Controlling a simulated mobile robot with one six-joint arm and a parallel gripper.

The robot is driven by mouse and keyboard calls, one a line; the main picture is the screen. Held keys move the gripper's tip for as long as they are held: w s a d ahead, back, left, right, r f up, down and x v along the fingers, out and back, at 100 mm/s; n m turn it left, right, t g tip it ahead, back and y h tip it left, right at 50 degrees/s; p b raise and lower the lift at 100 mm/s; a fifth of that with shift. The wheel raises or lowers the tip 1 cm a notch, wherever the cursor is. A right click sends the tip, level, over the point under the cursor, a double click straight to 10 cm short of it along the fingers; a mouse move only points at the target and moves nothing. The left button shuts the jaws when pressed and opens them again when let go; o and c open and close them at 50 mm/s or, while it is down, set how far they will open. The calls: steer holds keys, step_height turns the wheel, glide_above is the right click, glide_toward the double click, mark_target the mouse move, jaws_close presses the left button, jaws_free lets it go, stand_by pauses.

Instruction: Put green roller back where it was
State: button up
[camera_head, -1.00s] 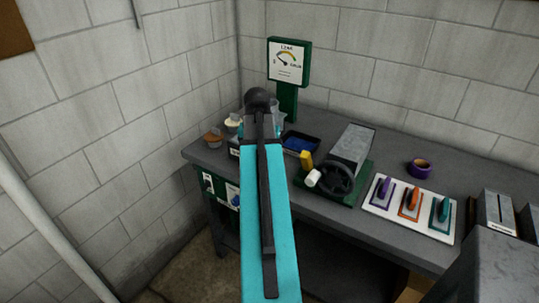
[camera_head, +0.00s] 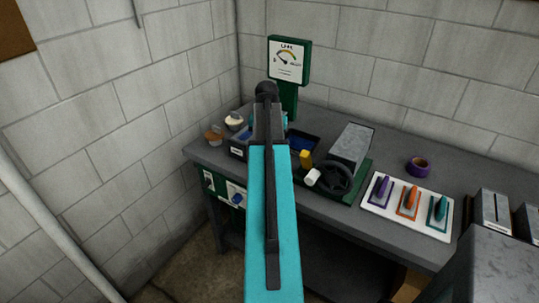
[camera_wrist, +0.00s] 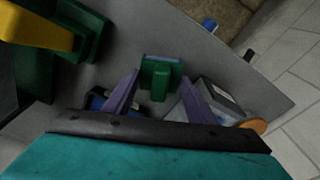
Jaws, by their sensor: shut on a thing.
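My gripper (camera_wrist: 158,80) shows in the wrist view with its two purple fingers shut on a green blocky piece, which I take for the green roller (camera_wrist: 157,77). It is held over the grey bench top; the gap beneath it cannot be judged. In the head view my own arm hides the gripper and the roller. A green panel with white cards (camera_head: 220,187) is on the bench front at the left, with a blue item (camera_head: 238,198) on it.
A grey bin (camera_head: 238,150) and a blue tray (camera_head: 304,143) stand close to my gripper. A green-based machine (camera_head: 345,160) with a wheel and yellow handle is to the right. A gauge (camera_head: 289,62) stands behind. Small cups (camera_head: 214,137) sit by the left wall.

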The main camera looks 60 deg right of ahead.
steer(key=shift+d, duration=0.1)
steer(key=shift+w+d, duration=0.15)
steer(key=shift+d, duration=0.45)
steer(key=shift+f+p, duration=0.95)
steer(key=shift+f, duration=0.9)
steer(key=shift+f, duration=0.1)
steer(key=o, duration=1)
steer(key=shift+c, duration=0.2)
steer(key=shift+s+a+r+b, duration=0.1)
steer(key=shift+a+r+b, duration=0.25)
steer(key=shift+r, duration=1.7)
steer(key=shift+s+a+r+b, duration=0.1)
steer(key=shift+r+b, duration=0.4)
steer(key=shift+r, duration=1.5)
steer(key=shift+s+a+r+b, duration=0.1)
steer(key=shift+a+r+b, duration=0.25)
steer(key=shift+r, duration=1.7)
steer(key=shift+d, duration=0.1)
